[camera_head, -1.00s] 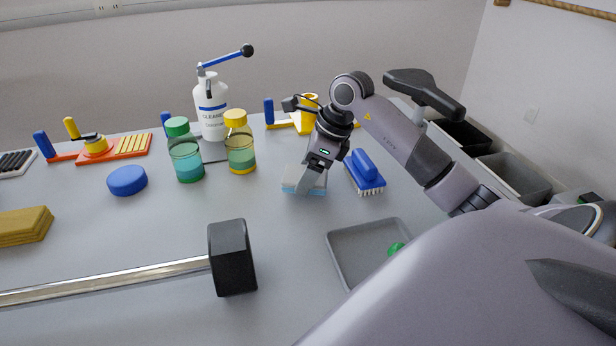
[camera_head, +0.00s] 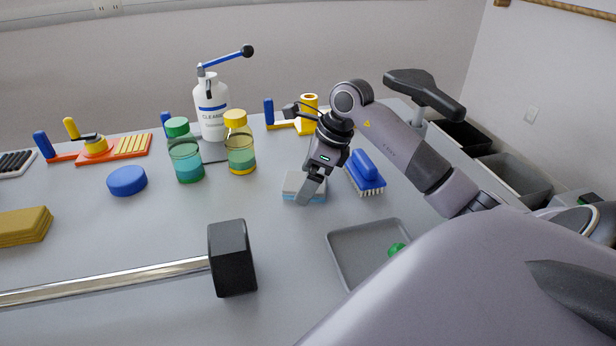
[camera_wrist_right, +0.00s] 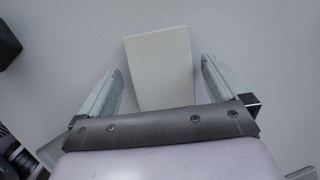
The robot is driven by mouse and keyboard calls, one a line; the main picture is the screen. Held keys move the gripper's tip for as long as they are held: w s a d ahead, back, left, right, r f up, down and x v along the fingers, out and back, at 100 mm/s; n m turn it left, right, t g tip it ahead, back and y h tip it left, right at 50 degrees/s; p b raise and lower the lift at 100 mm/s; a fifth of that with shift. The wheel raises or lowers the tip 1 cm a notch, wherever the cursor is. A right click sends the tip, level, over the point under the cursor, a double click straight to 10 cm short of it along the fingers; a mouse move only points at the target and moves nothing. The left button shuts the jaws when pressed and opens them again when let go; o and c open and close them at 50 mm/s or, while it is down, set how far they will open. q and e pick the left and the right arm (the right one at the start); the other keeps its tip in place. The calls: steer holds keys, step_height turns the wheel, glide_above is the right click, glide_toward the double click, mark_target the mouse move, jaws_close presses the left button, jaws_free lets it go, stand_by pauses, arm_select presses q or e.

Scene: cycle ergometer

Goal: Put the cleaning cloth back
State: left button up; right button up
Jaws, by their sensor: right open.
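A small flat block with a pale top and light-blue lower layer (camera_head: 291,188), which looks like the folded cleaning cloth, lies on the grey table near its middle. In the right wrist view its pale top (camera_wrist_right: 162,65) shows between the fingers. My right gripper (camera_head: 309,193) points down at it and hides part of it in the head view. Its fingers stand open on either side of the block, with a gap at each side in the right wrist view. A yellow folded stack (camera_head: 24,226), possibly also cloth, lies at the left. My left gripper is not in view.
A blue brush (camera_head: 364,170) stands close right of the block. A grey tray (camera_head: 350,262) with a green item lies in front. Two capped bottles (camera_head: 186,160) (camera_head: 240,152) and a pump bottle (camera_head: 212,112) stand behind left. A dumbbell-like bar (camera_head: 232,258) lies front left.

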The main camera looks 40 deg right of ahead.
steer(key=v, duration=1.1)
steer(key=shift+r, duration=0.35)
steer(key=shift+s+d, duration=0.1)
steer(key=shift+d, duration=0.05)
